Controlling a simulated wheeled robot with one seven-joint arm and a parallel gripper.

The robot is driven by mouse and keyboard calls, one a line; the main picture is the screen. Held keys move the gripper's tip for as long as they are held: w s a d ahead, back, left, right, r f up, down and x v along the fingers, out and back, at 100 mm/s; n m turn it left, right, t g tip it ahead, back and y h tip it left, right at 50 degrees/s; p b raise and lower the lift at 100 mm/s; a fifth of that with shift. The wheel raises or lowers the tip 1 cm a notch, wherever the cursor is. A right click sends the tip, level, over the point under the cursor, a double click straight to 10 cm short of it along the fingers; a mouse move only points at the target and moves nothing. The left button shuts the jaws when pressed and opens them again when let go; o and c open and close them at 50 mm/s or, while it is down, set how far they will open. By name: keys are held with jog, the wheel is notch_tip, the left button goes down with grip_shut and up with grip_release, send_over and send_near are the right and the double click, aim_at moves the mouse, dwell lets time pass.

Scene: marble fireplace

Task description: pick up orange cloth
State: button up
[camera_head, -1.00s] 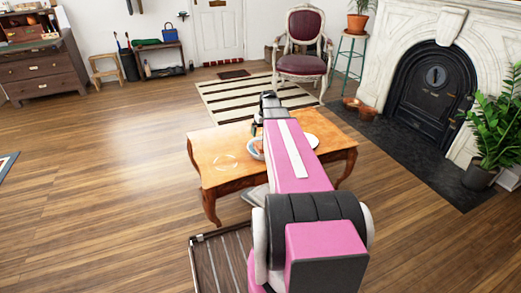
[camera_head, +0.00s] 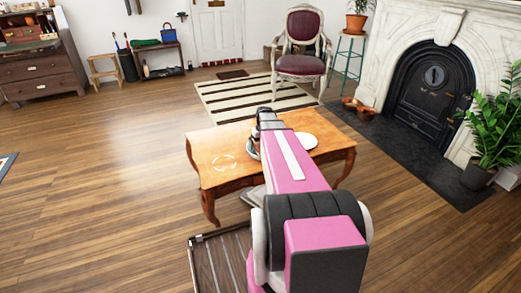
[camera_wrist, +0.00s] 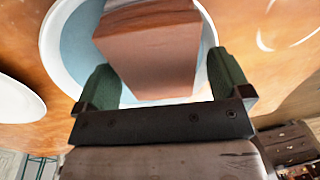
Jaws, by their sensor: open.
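A brownish-orange, block-shaped thing (camera_wrist: 150,45) sits in a pale blue bowl (camera_wrist: 68,45) in the wrist view. It is the only thing there of roughly the cloth's colour; I cannot tell if it is cloth. My gripper (camera_wrist: 163,75) is open, with its green fingers on either side of the block's near end, over the bowl. I cannot tell whether they touch it. In the head view, my arm hides the block and most of the bowl (camera_head: 253,154) on the wooden table (camera_head: 205,150).
A white plate (camera_head: 306,140) lies right of the bowl in the head view. A clear round item (camera_head: 223,162) lies on the table's left part. A red chair (camera_head: 302,62) stands behind the table, a fireplace (camera_head: 430,85) to the right.

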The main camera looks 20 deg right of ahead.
aim_at(259, 144)
jog(key=shift+f, duration=0.25)
dwell(0.3)
jog(key=c, duration=1.1)
jog(key=shift+o, duration=0.2)
jog(key=shift+r, duration=0.15)
notch_tip(259, 144, up, 4)
jog(key=shift+f, duration=0.1)
jog(key=s+a+r, duration=0.2)
jog(key=a, duration=0.1)
jog(key=s+a+r, duration=0.2)
jog(key=a+r, duration=0.1)
jog(key=s+a+r, duration=0.2)
jog(key=a, duration=0.2)
jog(key=shift+s+r, duration=0.15)
jog(key=shift+r, duration=0.05)
jog(key=shift+d, duration=0.1)
